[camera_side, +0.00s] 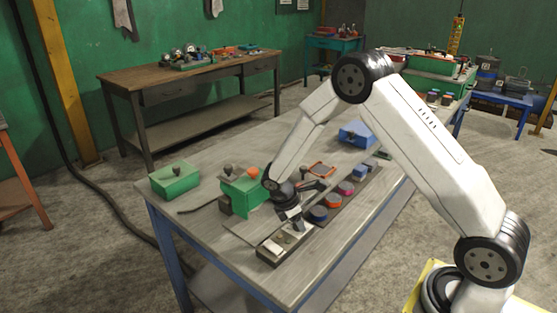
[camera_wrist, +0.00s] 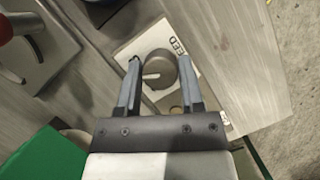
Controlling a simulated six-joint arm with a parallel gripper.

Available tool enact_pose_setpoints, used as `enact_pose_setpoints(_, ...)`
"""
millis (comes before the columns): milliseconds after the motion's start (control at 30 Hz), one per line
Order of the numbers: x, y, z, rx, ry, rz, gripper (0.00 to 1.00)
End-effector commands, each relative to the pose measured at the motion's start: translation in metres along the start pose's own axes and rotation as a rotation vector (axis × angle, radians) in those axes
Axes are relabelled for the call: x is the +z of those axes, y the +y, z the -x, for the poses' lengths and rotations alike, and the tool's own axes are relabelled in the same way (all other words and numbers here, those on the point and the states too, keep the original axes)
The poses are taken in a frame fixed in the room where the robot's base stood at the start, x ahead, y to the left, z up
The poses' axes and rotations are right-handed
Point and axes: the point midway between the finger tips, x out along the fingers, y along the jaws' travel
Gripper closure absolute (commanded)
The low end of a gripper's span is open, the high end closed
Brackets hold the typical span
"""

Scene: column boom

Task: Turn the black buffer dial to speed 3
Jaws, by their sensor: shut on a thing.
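The dial (camera_wrist: 160,68) is a round, dark grey-brown knob with a short pale pointer line on its face, which points left in the wrist view. It sits on a pale plate (camera_wrist: 131,50) with partly visible lettering ending in "EED". My gripper (camera_wrist: 159,61) is shut on the dial, with one grey finger on each side of it. In the side view my gripper (camera_side: 293,222) reaches down at the near part of the grey bench, beside a low box (camera_side: 270,254). It hides the dial there. Any speed numbers are hidden or too small to read.
A green machine (camera_side: 240,190) stands just left of my gripper, and a green box (camera_side: 174,179) is farther left. A strip with coloured round pots (camera_side: 333,201) runs away to the right. A blue bin (camera_side: 357,134) stands behind. The bench's front left is clear.

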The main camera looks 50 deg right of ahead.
Motion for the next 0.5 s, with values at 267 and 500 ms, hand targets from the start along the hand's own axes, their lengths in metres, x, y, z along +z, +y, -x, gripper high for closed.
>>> enact_pose_setpoints(267, -0.0005, 0.0011, 0.0001, -0.076, 0.001, -0.184, 1.00)
enact_pose_setpoints(500, -0.0003, 0.0013, 0.0003, -0.110, 0.001, -0.266, 1.00)
